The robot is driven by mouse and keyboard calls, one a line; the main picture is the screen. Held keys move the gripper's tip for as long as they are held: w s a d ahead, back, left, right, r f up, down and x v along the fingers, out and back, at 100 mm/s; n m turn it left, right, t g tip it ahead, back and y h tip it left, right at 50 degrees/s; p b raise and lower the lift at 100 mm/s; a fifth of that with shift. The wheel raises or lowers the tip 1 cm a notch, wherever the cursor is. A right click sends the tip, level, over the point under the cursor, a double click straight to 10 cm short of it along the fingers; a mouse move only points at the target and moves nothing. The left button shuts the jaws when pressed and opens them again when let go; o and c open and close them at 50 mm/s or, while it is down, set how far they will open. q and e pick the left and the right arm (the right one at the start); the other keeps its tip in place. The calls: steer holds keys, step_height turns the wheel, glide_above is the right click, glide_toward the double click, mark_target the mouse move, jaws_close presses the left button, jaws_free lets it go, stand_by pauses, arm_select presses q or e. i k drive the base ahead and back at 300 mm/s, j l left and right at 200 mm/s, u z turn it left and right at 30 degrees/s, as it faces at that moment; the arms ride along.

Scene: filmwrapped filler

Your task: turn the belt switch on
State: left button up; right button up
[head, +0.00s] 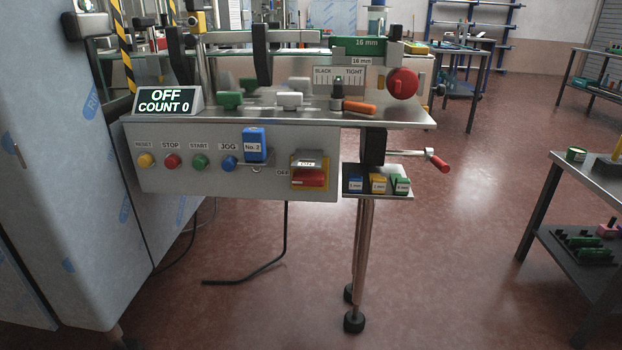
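The belt switch (309,178) is a red handle on a yellow plate at the right end of the grey control panel (270,140). The display (165,101) on top of the machine reads OFF and COUNT 0. Neither of my grippers shows in the head view.
A small shelf (376,193) with colored blocks and a red-handled crank (438,160) stick out at right. The floor in front is open.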

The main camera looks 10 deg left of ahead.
mark_target(305, 178)
steer(key=l+z, duration=0.4)
steer(key=l, duration=1.25)
